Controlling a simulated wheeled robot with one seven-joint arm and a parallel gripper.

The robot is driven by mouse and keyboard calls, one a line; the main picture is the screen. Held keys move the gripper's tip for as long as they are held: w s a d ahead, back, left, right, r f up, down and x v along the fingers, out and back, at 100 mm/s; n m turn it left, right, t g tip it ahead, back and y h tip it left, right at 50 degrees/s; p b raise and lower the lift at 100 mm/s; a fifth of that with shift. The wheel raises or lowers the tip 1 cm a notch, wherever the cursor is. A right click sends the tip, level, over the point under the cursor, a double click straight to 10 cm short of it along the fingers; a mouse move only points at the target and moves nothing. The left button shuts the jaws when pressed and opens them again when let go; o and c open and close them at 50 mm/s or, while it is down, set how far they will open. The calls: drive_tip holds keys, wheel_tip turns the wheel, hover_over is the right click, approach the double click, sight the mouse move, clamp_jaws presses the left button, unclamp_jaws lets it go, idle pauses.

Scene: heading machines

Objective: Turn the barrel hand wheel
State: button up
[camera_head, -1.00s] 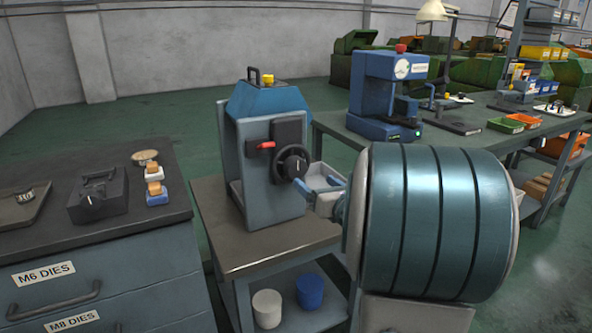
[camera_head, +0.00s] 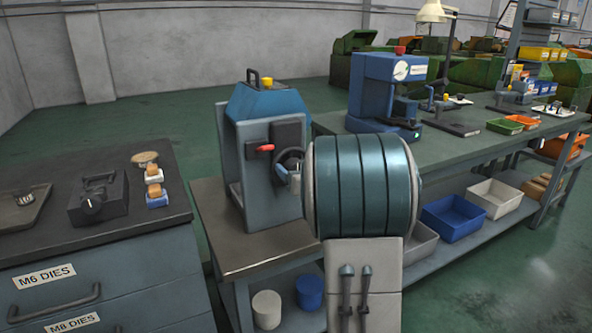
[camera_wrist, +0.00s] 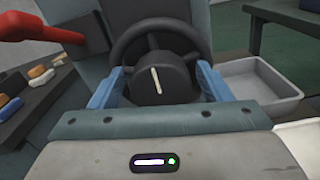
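The dark hand wheel (camera_head: 287,157) is on the front of the grey machine with a blue top (camera_head: 268,103). In the head view my arm hides its right part. In the wrist view the wheel (camera_wrist: 150,92) fills the upper middle, with a thick black hub and a pale line on its face. My gripper (camera_wrist: 158,68) is open, its two blue fingers on either side of the hub. Gaps show between the fingers and the hub. In the head view my gripper (camera_head: 288,175) is right at the wheel, mostly hidden by my arm.
A red-handled lever (camera_wrist: 40,28) sticks out left of the wheel. A grey tray (camera_wrist: 259,85) is to the right. The die cabinet (camera_head: 90,260) stands left of the machine. A workbench (camera_head: 450,145) with a blue press (camera_head: 385,95) stands behind on the right.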

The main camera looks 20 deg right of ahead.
drive_tip(key=c, duration=0.7)
